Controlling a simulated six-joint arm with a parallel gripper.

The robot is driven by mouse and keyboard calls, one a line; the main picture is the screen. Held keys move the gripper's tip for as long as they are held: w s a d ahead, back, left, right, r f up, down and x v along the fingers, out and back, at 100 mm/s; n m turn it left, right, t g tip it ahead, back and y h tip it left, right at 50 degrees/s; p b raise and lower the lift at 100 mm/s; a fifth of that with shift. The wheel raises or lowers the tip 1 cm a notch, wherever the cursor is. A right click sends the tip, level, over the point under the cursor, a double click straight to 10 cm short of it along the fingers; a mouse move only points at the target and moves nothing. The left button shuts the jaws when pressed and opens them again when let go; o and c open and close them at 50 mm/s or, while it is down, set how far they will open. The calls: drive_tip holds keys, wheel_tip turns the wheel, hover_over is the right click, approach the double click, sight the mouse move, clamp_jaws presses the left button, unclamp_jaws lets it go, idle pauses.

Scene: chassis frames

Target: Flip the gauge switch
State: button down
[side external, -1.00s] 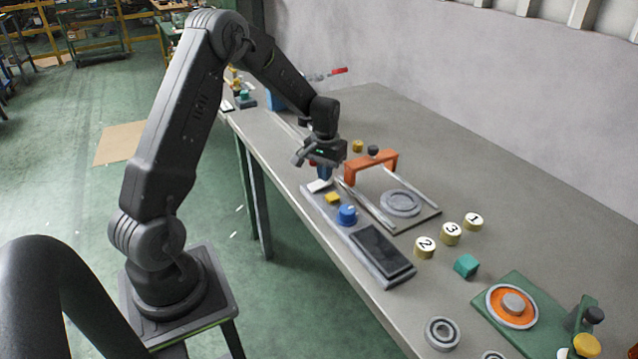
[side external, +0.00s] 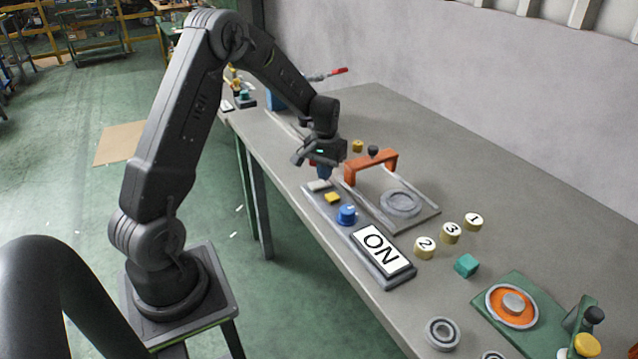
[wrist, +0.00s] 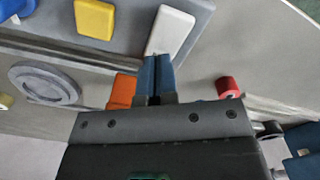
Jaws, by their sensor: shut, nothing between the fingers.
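The gauge panel (side external: 338,224) is a long grey box near the table's front edge. Its screen (side external: 382,250) is lit white and reads ON. A blue knob (side external: 347,215), a yellow button (side external: 333,198) and a pale rocker switch (side external: 318,186) sit in line behind the screen. The switch also shows in the wrist view (wrist: 173,30). My gripper (side external: 323,174) is shut and empty, pointing down at the switch's end of the panel. In the wrist view its blue fingertips (wrist: 155,58) overlap the switch's near end. I cannot tell whether they touch it.
An orange-handled frame (side external: 371,165) with a round grey disc (side external: 401,202) stands close to the right of my gripper. Numbered yellow pucks (side external: 450,233), a teal cube (side external: 466,265) and a green fixture (side external: 515,310) lie further right. A red cylinder (wrist: 227,86) shows beside my fingers.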

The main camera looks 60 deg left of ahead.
sight(326, 183)
drive_tip(key=shift+r, duration=2.9)
drive_tip(key=shift+d+r, duration=0.2)
drive_tip(key=shift+r, duration=0.05)
drive_tip(key=s+d+r+m+t, duration=0.4)
drive_tip(key=s+d+r, duration=1)
drive_tip(key=d, duration=0.4)
drive_tip(key=s+d+m+t, duration=0.1)
drive_tip(key=s+d+m, duration=0.1)
drive_tip(key=s+d, duration=0.2)
drive_tip(key=s, duration=0.3)
drive_tip(key=shift+s+t, duration=0.3)
